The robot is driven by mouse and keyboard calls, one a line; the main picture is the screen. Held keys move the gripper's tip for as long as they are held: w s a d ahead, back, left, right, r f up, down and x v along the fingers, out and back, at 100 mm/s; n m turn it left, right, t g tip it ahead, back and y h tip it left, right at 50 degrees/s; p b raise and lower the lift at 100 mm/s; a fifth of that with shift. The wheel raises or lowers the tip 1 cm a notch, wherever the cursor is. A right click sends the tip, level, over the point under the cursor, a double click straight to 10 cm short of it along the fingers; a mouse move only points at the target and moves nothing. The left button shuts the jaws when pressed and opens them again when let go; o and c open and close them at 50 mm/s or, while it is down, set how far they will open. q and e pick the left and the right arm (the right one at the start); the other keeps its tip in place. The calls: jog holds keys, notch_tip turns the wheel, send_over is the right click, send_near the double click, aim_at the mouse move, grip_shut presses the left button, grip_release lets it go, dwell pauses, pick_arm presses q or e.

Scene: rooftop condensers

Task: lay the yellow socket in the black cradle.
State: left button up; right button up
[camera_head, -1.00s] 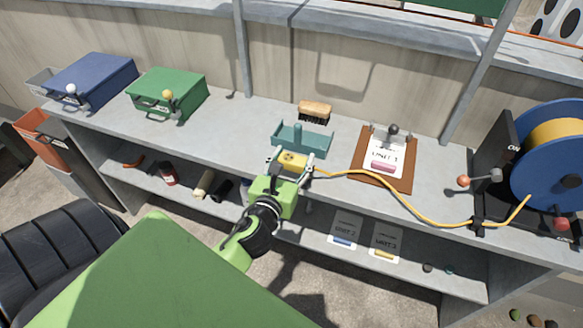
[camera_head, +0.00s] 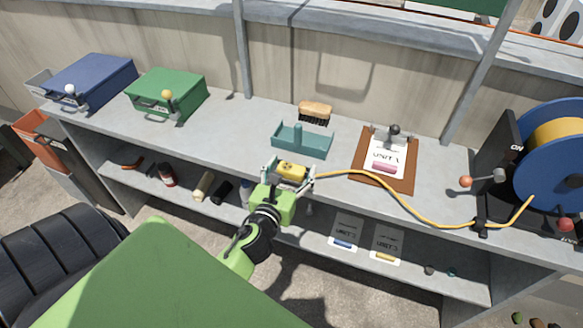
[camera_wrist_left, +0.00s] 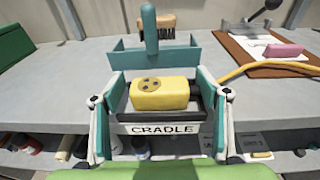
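The yellow socket (camera_head: 291,171) lies in the black cradle at the front edge of the workbench. In the left wrist view the socket (camera_wrist_left: 160,93) sits between the cradle's sides, above the front plate of the cradle (camera_wrist_left: 163,129) marked CRADLE. Dark holes show on the socket's upper left. My left gripper (camera_head: 289,172) is open, one finger on each side of the socket. The left wrist view shows a gap between each finger and the socket. The yellow cable (camera_head: 387,188) runs right from the socket. My right gripper is not in view.
A teal tray with an upright handle (camera_head: 301,145) stands just behind the cradle, with a brush (camera_head: 316,109) behind it. A clipboard (camera_head: 404,179) lies to the right, partly under the cable. A blue cable reel (camera_head: 541,165) stands at far right. Bare bench lies left of the tray.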

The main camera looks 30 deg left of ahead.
pick_arm(q)
jog(key=shift+r, duration=0.1)
jog(key=b+v, duration=0.2)
jog(key=v, duration=1)
jog(key=s+d+f+n+g+h, duration=0.1)
jog(key=s+d+f+n+g, duration=0.3)
jog(key=f, duration=0.8)
jog(key=s+d+f+n+g+h, duration=0.15)
jog(key=f+n, duration=0.35)
jog(key=f, duration=0.7)
jog(key=s+d+f+n+g+h, duration=0.1)
jog(key=s+f+n+g, duration=0.3)
jog(key=f, duration=0.7)
jog(key=s+f+n+g, duration=0.5)
jog(key=s+f+n, duration=1.2)
jog(key=s, duration=0.6)
notch_tip(320, 180, down, 2)
jog(key=shift+a+f+h, duration=0.25)
jog(key=shift+a+h, duration=0.15)
jog(key=shift+h, duration=0.05)
